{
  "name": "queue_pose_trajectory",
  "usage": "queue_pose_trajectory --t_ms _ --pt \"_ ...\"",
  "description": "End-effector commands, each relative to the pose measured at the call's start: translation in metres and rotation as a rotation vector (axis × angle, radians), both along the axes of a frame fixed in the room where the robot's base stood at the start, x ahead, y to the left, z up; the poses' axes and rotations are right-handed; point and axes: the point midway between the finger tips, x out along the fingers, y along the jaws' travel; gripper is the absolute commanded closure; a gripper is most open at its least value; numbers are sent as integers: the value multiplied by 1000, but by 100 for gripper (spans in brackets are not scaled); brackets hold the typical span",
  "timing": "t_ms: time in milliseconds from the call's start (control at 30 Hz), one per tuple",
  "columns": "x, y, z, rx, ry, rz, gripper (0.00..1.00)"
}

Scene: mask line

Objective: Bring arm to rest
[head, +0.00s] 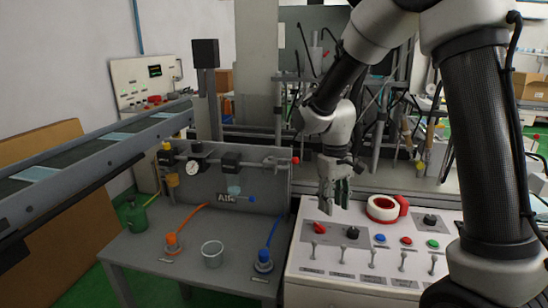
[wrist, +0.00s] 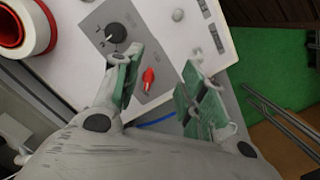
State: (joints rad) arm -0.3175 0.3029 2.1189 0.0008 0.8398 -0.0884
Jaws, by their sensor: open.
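My gripper (head: 334,192) hangs below my arm in the head view, over the left part of the white control panel (head: 330,276). In the wrist view my gripper (wrist: 160,92) is open, with its two green-padded fingers apart and nothing between them. The red knob (wrist: 148,77) shows past the gap between the fingers, on the panel. The same red knob (head: 320,228) is just below the gripper in the head view. A black knob (wrist: 115,33) is beside the left finger in the wrist view. I cannot tell the exact height of the fingers above the panel.
A roll of white and red tape (head: 382,208) lies on the panel's back. Coloured buttons (head: 406,241) and several levers (head: 372,257) are on the panel. A conveyor (head: 90,160) runs along the left.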

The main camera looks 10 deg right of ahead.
Motion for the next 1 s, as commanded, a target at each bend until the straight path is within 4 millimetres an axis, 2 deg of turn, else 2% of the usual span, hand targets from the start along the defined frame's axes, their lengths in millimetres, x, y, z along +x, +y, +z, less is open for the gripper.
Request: queue_pose_trajectory --t_ms 33,300,500,600,733,867,1000 --pt "-14 -9 16 1 -10 -22 58" --pt "-100 -65 88 21 -94 -169 58" --pt "-166 -101 126 52 -230 -280 58" --pt "-190 -114 139 68 -312 -323 58" --pt "-208 -124 154 83 -411 -364 58" --pt "-214 -130 167 91 -478 -390 58" --pt "-216 -133 170 90 -492 -405 58"
